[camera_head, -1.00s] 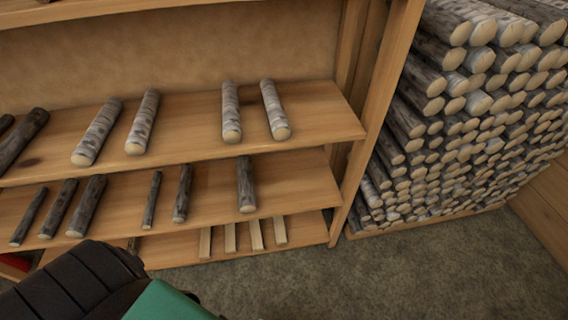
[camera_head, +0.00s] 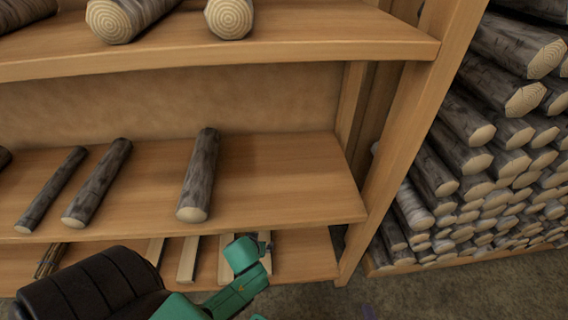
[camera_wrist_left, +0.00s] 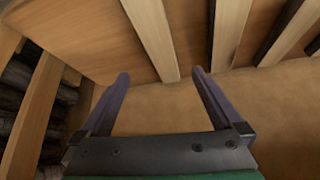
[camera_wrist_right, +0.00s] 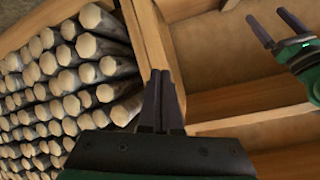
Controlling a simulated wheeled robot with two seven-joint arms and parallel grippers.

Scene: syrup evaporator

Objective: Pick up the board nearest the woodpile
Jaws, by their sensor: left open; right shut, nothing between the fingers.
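Several pale boards lie on the bottom shelf. The board nearest the woodpile (camera_head: 265,264) is the rightmost, partly hidden by my left gripper (camera_head: 263,244). The right wrist view also shows the open left gripper (camera_wrist_right: 277,30).
The woodpile (camera_head: 500,165) stands right of the shelf's upright post (camera_head: 405,130). Dark logs (camera_head: 200,175) lie on the shelf above the boards, and thicker logs (camera_head: 125,18) higher up. Another board (camera_head: 226,264) lies just left of the nearest one. Floor in front is clear.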

